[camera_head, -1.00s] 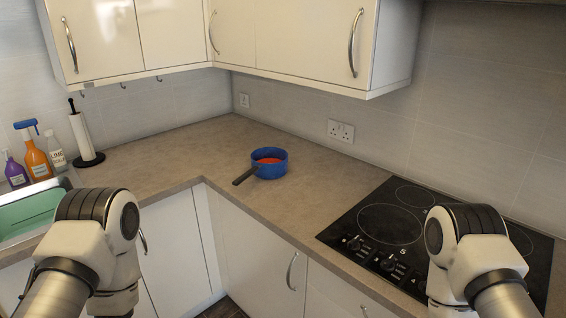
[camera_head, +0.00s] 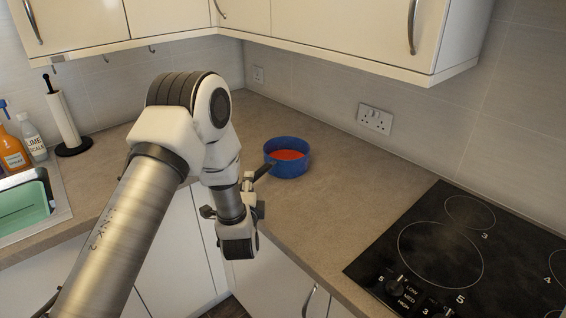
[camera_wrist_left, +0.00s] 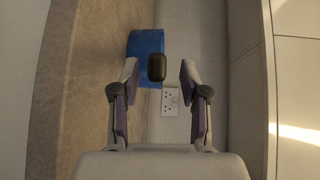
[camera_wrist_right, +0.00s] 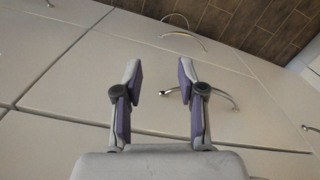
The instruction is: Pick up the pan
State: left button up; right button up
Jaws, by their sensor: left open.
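The blue pan (camera_head: 287,157) with orange-red inside stands upright on the worktop near the front edge. Its dark handle (camera_head: 264,170) points toward my left gripper (camera_head: 252,187). In the left wrist view, the handle's end (camera_wrist_left: 156,67) shows between the spread fingers of my left gripper (camera_wrist_left: 159,76), with the blue pan body (camera_wrist_left: 142,45) behind it. The left gripper is open, with a gap beside the handle. My right gripper (camera_wrist_right: 159,76) is open and empty in its wrist view, facing cabinet fronts; it is outside the head view.
A black hob (camera_head: 440,255) lies to the right of the pan. A sink (camera_head: 28,208), a paper roll (camera_head: 62,120) and bottles (camera_head: 14,152) stand at the left. Wall cabinets (camera_head: 340,30) hang above. The worktop (camera_head: 330,205) between pan and hob is clear.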

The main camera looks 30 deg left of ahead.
pick_arm(q)
jog(key=x, duration=0.4)
jog(key=shift+f, duration=0.3)
jog(key=shift+s+d+r, duration=0.1)
jog(key=shift+s, duration=0.1)
grip_shut()
jog(key=shift+w, duration=0.1)
jog(key=shift+r, duration=0.1)
